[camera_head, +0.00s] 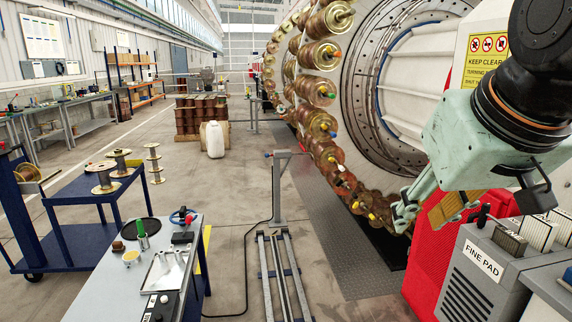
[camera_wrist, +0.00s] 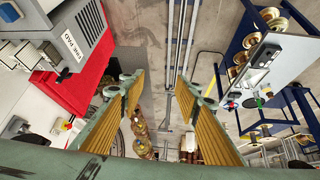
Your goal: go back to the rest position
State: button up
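My gripper (camera_head: 428,210) is at the right in the head view, pale green with yellowish finger pads, pointing down beside the spool carousel (camera_head: 405,75). In the wrist view the two fingers of my gripper (camera_wrist: 160,88) stand wide apart with nothing between them, so it is open and empty. Behind the gap lie the grey floor and the rails. The carousel carries many copper-coloured spools along its rim; a few of these spools (camera_wrist: 142,147) show low in the wrist view.
A grey "FINE PAD" holder (camera_head: 480,275) and a red cabinet (camera_head: 425,262) stand close below my gripper. A worktable (camera_head: 120,290) with small tools and a blue cart (camera_head: 85,187) with spools are at the left. The floor between the table and carousel holds a rail stand (camera_head: 277,195).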

jog(key=s+f+g, duration=0.1)
jog(key=s+f, duration=0.2)
jog(key=s, duration=0.6)
jog(key=s+a+f+g, duration=0.1)
jog(key=s+f, duration=0.3)
jog(key=s, duration=0.4)
jog(key=shift+s+a+g, duration=0.15)
jog(key=shift+s+g, duration=0.2)
jog(key=shift+g, duration=0.15)
jog(key=shift+f, duration=0.1)
jog(key=shift+f+b, duration=0.55)
jog(key=shift+f, duration=0.05)
jog(key=shift+r, duration=0.2)
notch_tip(320, 180, up, 15)
jog(key=p, duration=1.5)
jog(key=shift+w, duration=0.1)
jog(key=shift+f+b, duration=2.25)
jog(key=shift+f, duration=0.05)
